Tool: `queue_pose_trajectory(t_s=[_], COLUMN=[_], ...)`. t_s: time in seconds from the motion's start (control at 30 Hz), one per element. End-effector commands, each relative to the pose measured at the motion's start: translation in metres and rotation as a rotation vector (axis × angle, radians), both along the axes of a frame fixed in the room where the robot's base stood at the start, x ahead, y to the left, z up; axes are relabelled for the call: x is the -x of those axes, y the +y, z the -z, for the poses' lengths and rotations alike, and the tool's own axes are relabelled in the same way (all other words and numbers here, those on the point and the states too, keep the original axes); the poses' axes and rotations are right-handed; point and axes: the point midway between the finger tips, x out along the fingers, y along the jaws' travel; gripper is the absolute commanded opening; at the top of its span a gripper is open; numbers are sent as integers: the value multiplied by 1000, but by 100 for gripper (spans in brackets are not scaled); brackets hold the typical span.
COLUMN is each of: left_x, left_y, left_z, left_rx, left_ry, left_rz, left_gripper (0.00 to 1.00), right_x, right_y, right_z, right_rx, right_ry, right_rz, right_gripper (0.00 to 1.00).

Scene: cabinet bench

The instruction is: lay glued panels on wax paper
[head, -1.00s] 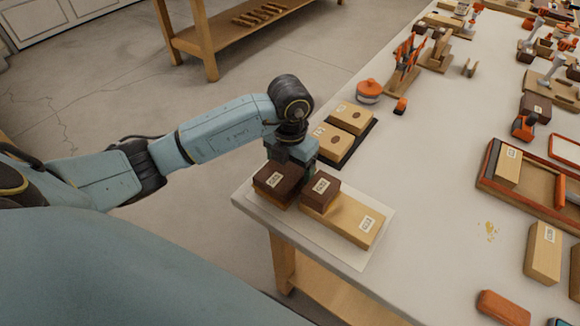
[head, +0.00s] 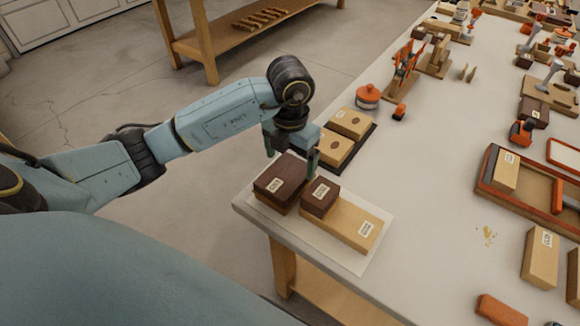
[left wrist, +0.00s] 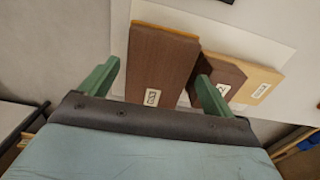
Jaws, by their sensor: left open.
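White wax paper (head: 350,262) lies at the near left corner of the bench. On it sit a large dark brown panel block (head: 281,178), a smaller dark brown block (head: 320,197) and a long light wood panel (head: 356,226). The smaller dark block touches or overlaps the light panel's end. My left gripper (head: 291,160) is open just behind and above the large dark block. In the left wrist view its green fingers stand apart on either side of the large dark block (left wrist: 160,62). The right finger appears close to the smaller dark block (left wrist: 221,80). My right gripper is out of view.
A dark tray (head: 357,148) with two light wood blocks (head: 351,122) stands behind the paper. A red round-topped object (head: 367,96) and a red clamp (head: 405,62) stand farther back. An orange-edged wooden frame (head: 485,177) lies right. The bench middle is mostly clear.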

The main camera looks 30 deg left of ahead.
Motion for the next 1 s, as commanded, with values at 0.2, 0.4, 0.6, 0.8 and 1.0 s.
queue_pose_trajectory(t_s=[0.2, 0.4, 0.6, 0.8, 1.0], left_x=[-1, 0, 0, 0, 0], left_y=[0, 0, 0, 0, 0], left_z=[-47, -67, -70, -70, -70], left_rx=[-2, -1, -1, -1, -1], left_ry=[-3, 0, 2, 1, 2], left_rz=[0, 0, -1, -1, -1], left_gripper=[89, 89, 89, 89, 89], right_x=[-1, -5, -10, -10, -10], right_y=[15, 20, 20, 18, 17], right_z=[-7, -10, -10, -10, -10], right_rx=[-19, -25, -26, -24, -23], right_ry=[-1, -8, -15, -15, -16], right_rz=[7, 9, 9, 8, 7], right_gripper=[0, 0, 0, 0, 0])
